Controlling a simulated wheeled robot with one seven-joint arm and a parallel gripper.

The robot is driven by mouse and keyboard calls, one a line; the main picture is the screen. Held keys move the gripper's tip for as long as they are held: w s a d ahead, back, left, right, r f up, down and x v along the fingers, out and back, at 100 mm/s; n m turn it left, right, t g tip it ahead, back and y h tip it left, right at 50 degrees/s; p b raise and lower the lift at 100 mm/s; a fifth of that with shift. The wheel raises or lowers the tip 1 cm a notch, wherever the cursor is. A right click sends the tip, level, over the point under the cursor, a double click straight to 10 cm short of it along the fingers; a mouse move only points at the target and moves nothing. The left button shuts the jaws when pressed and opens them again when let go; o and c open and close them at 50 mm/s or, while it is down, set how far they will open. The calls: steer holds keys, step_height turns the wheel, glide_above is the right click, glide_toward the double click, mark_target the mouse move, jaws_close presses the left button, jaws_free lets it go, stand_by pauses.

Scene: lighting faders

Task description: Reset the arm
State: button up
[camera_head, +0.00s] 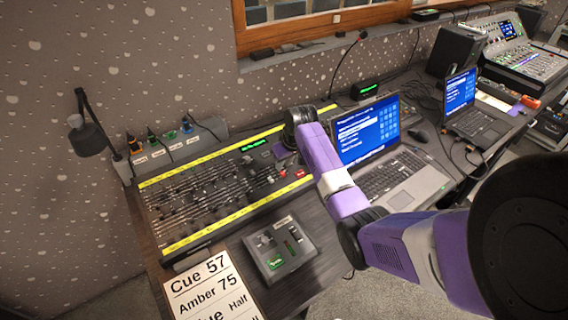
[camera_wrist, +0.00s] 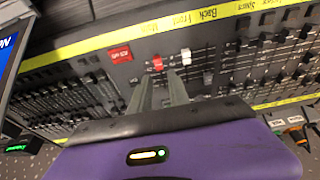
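My arm reaches from the lower right of the head view over the desk, with its black wrist bent down above the right part of the lighting console (camera_head: 215,190). My gripper (camera_wrist: 160,76) shows in the wrist view with two grey fingers spaced apart and nothing seen between them. The fingertips are close to a red fader cap (camera_wrist: 157,63) and a white fader cap (camera_wrist: 186,57) on the console. Whether they touch the panel I cannot tell.
An open laptop (camera_head: 405,178) stands just right of my forearm. A small grey box with sliders (camera_head: 280,248) and a cue sheet (camera_head: 212,290) lie in front of the console. A desk lamp (camera_head: 88,135) and a row of coloured plugs (camera_head: 160,142) stand behind its left end.

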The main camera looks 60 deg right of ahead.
steer(key=shift+r+p, duration=0.6)
steer(key=shift+r, duration=0.35)
steer(key=shift+d, duration=0.1)
